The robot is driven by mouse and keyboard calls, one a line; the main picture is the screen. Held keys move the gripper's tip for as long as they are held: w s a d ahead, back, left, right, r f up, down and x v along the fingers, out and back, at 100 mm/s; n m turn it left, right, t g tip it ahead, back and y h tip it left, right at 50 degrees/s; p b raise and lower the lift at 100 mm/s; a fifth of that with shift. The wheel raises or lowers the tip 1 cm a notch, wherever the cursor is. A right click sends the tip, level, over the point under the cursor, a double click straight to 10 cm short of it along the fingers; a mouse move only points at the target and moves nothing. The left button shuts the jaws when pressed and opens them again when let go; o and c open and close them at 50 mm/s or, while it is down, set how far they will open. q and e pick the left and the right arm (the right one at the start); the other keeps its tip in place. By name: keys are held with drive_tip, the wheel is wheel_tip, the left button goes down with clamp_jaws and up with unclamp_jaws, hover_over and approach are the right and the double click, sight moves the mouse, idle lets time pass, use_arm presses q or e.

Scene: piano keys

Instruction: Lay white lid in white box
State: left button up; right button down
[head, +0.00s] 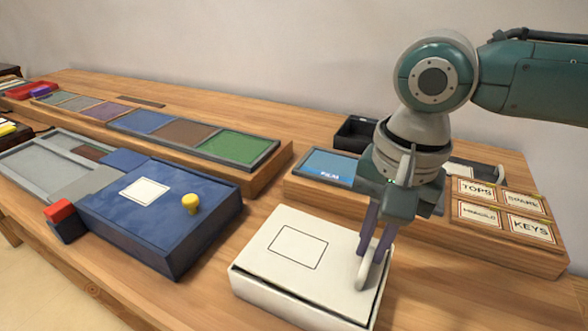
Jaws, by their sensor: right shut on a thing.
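The white lid (291,242) is a flat white panel with a thin black rectangle outlined on it. It lies over the top of the white box (300,308), whose front wall shows below it at the table's front. My right gripper (367,268) points down and is shut on a pale upright handle at the lid's right side. The fingers partly hide the handle. My left gripper is not in view.
A blue box (160,215) with a yellow knob (191,204) stands to the left, beside a small red-topped block (61,213). Coloured panels (190,135) line the back. Label cards (500,212) lie at the right. Bare wood separates the blue and white boxes.

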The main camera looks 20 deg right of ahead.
drive_tip(key=shift+f+p, duration=0.15)
drive_tip(key=shift+p, duration=0.15)
drive_tip(key=shift+f, duration=0.15)
idle(0.5)
drive_tip(key=shift+d+p, duration=0.1)
drive_tip(key=shift+p, duration=0.35)
drive_tip(key=shift+f, duration=0.2)
drive_tip(key=c, duration=0.8)
unclamp_jaws()
drive_tip(key=shift+r, duration=0.1)
drive_tip(key=shift+c, duration=0.2)
drive_tip(key=shift+r, duration=0.1)
